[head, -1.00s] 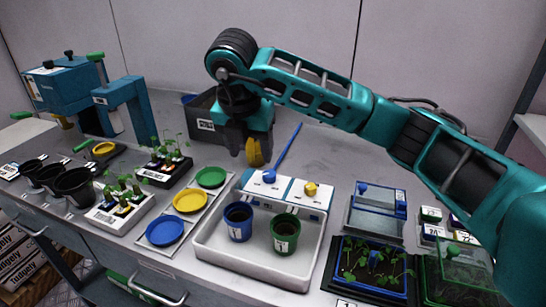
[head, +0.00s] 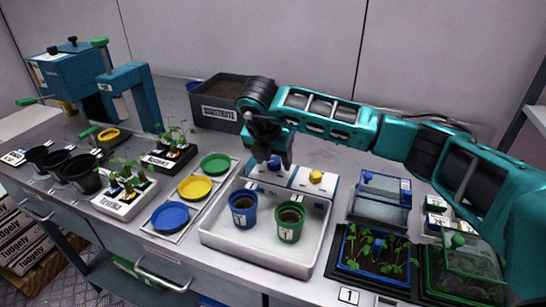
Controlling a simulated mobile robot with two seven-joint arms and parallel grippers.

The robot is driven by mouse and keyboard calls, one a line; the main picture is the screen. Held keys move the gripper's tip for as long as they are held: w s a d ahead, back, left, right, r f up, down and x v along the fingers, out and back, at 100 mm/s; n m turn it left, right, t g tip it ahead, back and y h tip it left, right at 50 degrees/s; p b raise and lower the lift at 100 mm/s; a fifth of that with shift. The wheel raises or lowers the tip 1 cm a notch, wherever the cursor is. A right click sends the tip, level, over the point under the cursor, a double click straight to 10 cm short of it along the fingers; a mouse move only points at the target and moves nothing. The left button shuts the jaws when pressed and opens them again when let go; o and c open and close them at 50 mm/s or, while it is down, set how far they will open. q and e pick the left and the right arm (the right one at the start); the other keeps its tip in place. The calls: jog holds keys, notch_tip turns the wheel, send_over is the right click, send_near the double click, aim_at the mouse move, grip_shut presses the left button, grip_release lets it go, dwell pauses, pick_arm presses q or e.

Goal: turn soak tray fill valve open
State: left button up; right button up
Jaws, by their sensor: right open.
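The white soak tray (head: 222,242) stands at the middle of the bench and holds a blue pot (head: 243,207) and a green pot (head: 289,221). A white valve panel (head: 298,178) runs along its back edge, with a blue knob (head: 274,163) on the left and a yellow knob (head: 316,176) on the right. Which one is the fill valve cannot be read. My right gripper (head: 269,160) points down, open, right at the blue knob and partly hiding it. Contact cannot be told. My left gripper is not in view.
Blue, yellow and green saucers (head: 170,216) lie left of the tray. A substrate bin (head: 218,112) stands behind. Right of the tray are a blue-lidded clear box (head: 382,195) and a seedling tray (head: 375,262). Black pots and a teal machine stand further left.

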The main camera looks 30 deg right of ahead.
jog(key=shift+f, duration=0.1)
jog(key=shift+c, duration=0.4)
jog(key=c, duration=1)
jog(key=shift+o, duration=0.2)
